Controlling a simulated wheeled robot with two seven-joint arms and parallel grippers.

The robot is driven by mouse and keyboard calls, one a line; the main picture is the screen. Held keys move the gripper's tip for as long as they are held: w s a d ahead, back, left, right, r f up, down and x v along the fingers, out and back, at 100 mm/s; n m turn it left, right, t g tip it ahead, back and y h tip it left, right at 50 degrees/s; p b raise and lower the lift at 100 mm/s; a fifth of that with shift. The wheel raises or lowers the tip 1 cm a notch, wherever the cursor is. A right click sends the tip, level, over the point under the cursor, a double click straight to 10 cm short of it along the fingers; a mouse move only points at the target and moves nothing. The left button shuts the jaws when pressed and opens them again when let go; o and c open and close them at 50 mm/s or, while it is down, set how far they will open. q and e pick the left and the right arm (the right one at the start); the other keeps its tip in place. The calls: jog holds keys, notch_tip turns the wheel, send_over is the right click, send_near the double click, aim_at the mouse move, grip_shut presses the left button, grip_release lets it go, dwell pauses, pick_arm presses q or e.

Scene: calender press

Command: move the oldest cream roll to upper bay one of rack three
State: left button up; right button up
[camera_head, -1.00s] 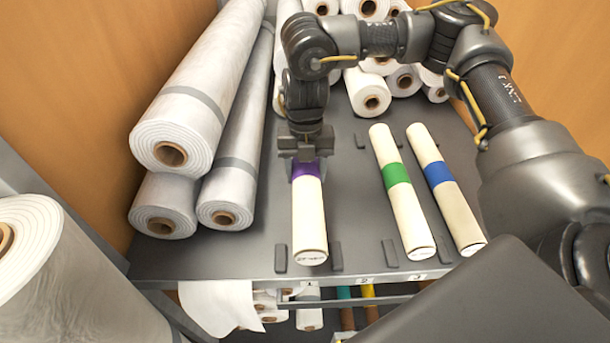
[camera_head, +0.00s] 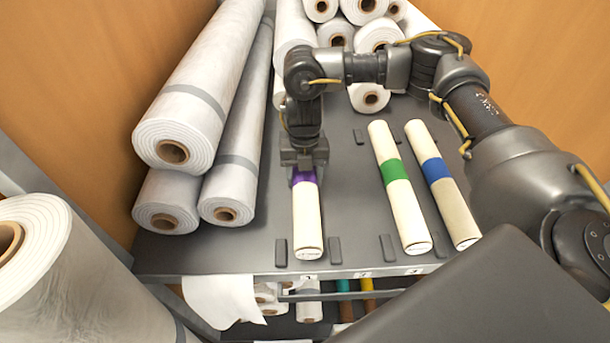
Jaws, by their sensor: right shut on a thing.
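A cream roll with a purple band (camera_head: 307,220) lies lengthwise on the grey upper shelf (camera_head: 350,205), between small dark stops near the front edge. My right gripper (camera_head: 303,172) is over its purple band and is shut on this roll. To the right lie a cream roll with a green band (camera_head: 402,195) and a cream roll with a blue band (camera_head: 445,190). A small mark on the near end of the purple-banded roll is too small to read. My left gripper is not in view.
Large wrapped rolls (camera_head: 197,100) are stacked at the left. White rolls (camera_head: 370,97) are piled at the back. Small number labels (camera_head: 363,274) mark the front edge. A lower shelf holds more rolls (camera_head: 308,306).

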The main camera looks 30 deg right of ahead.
jog(key=shift+f, duration=0.1)
jog(key=o, duration=1.3)
jog(key=shift+c, duration=0.2)
jog(key=shift+r, duration=0.2)
jog(key=shift+w+r, duration=0.15)
jog(key=shift+r, duration=0.25)
jog(key=r, duration=0.3)
jog(key=r+b, duration=0.1)
jog(key=r, duration=0.3)
jog(key=w+r, duration=0.1)
jog(key=r, duration=0.3)
jog(key=shift+d, duration=0.3)
